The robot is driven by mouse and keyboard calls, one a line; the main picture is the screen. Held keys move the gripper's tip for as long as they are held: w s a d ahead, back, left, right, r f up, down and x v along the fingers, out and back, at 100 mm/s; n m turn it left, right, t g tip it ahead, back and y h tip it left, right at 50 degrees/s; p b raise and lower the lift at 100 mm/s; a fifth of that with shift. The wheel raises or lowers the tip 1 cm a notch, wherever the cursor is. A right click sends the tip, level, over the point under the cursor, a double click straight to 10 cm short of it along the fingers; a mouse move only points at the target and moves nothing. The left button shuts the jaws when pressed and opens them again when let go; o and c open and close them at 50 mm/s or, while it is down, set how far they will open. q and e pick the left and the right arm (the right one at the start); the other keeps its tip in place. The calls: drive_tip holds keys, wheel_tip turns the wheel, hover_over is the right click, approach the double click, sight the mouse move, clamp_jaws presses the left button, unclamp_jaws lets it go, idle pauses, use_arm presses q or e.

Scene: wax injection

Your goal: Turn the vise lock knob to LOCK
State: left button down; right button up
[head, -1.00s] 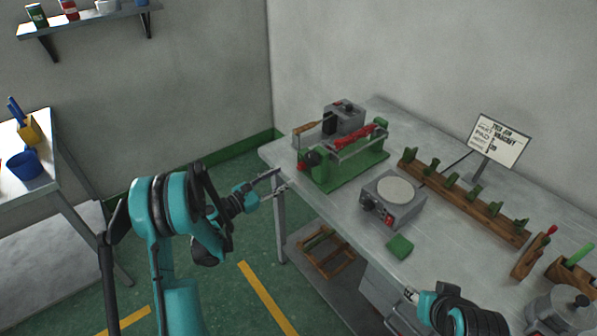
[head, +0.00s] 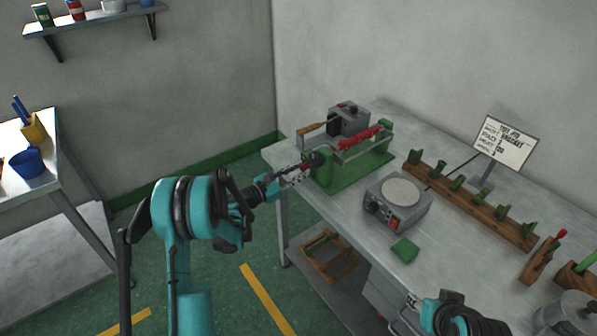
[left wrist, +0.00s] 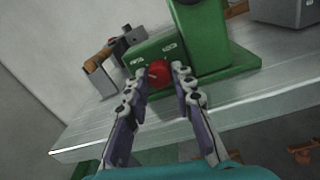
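The green vise (head: 358,176) stands at the table's left end with a red piece (head: 361,136) across its top. Its red lock knob (left wrist: 158,72) shows in the left wrist view, on the vise's green end face, with a pale mark on it. Small pale labels beside it are too small to read. My left gripper (left wrist: 161,77) is open, with one fingertip on each side of the knob; contact is unclear. In the head view the left gripper (head: 301,171) largely hides the knob. My right gripper (head: 414,303) is low near the table's front edge, its fingers unclear.
A grey box machine (head: 349,120) stands behind the vise. A grey hot plate unit (head: 398,205) and a green block (head: 404,250) are to its right. A wooden rack (head: 470,200) and a sign (head: 505,142) stand farther right.

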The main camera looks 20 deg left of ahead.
use_arm(q)
drive_tip(key=shift+m, duration=0.4)
drive_tip(key=m, duration=0.8)
drive_tip(key=shift+f+m, duration=0.1)
drive_tip(key=shift+m, duration=0.2)
drive_tip(key=m, duration=0.4)
drive_tip(key=shift+m+h, duration=0.3)
drive_tip(key=shift+m, duration=2.1)
drive_tip(key=c, duration=1.3)
unclamp_jaws()
